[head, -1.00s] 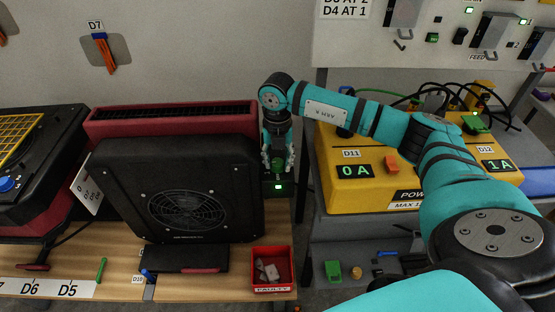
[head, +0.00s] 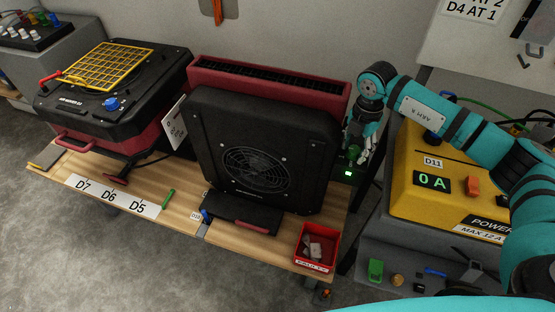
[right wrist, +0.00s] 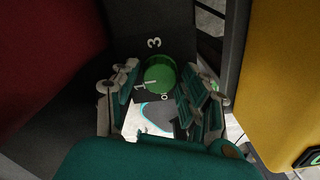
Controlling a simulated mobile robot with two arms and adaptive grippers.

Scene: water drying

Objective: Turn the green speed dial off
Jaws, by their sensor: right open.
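The green speed dial (right wrist: 160,76) shows in the right wrist view between the fingers, with the figures 3 and 1 readable around it. I cannot tell for sure which figure its mark points at. In the head view the dial (head: 354,152) is a small green knob above a lit green lamp, partly hidden by the gripper. My right gripper (right wrist: 165,93) is open, with one finger on each side of the dial. In the head view this gripper (head: 357,147) points down beside the fan's right side. I cannot tell whether the fingers touch the dial. My left gripper is not in view.
The black fan unit (head: 265,130) stands on the wooden bench left of the gripper, before a red housing (head: 270,85). A yellow power supply (head: 445,150) reading 0 A stands close on the right. A red bin (head: 316,250) sits at the bench's right front.

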